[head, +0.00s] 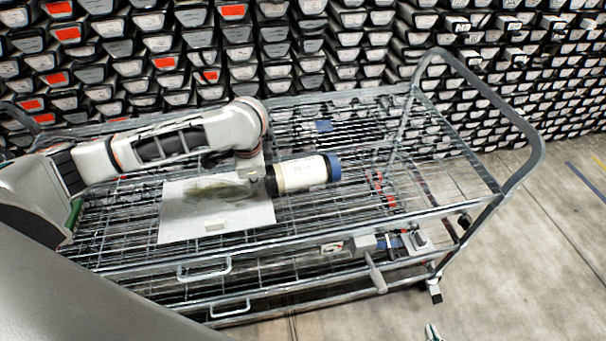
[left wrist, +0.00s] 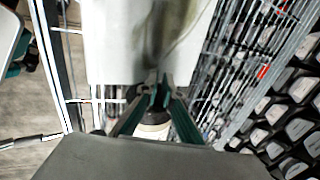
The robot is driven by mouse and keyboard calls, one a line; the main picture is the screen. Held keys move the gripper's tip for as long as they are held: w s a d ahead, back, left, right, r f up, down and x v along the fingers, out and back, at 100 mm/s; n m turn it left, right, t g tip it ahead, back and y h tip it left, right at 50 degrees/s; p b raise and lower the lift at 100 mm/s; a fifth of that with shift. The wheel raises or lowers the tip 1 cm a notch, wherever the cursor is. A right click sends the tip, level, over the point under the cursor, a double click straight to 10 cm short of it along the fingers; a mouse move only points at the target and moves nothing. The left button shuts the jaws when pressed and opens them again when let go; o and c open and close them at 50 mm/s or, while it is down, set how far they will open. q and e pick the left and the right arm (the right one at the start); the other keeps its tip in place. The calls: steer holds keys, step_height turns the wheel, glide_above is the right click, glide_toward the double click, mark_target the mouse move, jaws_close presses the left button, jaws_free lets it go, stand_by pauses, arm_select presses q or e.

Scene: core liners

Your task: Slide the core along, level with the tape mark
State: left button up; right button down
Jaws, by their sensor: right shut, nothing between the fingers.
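A white cylinder with a blue cap (head: 303,173), which looks like the core, lies on the cart's top wire shelf. Its dark left end meets the right edge of a white sheet (head: 190,226). My left gripper (head: 255,176) is at that dark end, pointing down. In the left wrist view my left gripper's green fingers (left wrist: 160,88) come close together at the tips. Part of the white cylinder (left wrist: 152,131) shows behind them; whether they grip it is unclear. A small blue patch (head: 323,126), possibly the tape mark, is behind the cylinder.
The metal cart (head: 465,166) has a raised tubular handle at right. A grey device (head: 362,244) is at the cart's front side. Racks of liners (head: 340,60) stand behind.

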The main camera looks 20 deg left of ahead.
mark_target(298, 167)
stand_by(0.3)
arm_select(q)
steer(key=shift+d, duration=0.1)
steer(key=shift+w+d, duration=0.7)
steer(key=shift+d, duration=0.3)
steer(key=shift+w+d, duration=0.45)
steer(key=shift+d, duration=0.3)
steer(key=shift+w+d, duration=0.6)
steer(key=shift+d, duration=0.4)
steer(key=shift+w+d, duration=0.6)
steer(key=shift+d, duration=0.35)
steer(key=shift+w+d, duration=0.4)
steer(key=shift+d, duration=0.3)
steer(key=shift+w+d, duration=0.45)
steer(key=shift+d, duration=0.25)
steer(key=shift+w+d, duration=0.4)
steer(key=shift+d, duration=0.3)
steer(key=shift+s+a, duration=0.3)
steer(key=shift+a, duration=0.2)
steer(key=shift+s+a, duration=0.25)
steer(key=shift+a, duration=0.2)
steer(key=shift+r, duration=4.5)
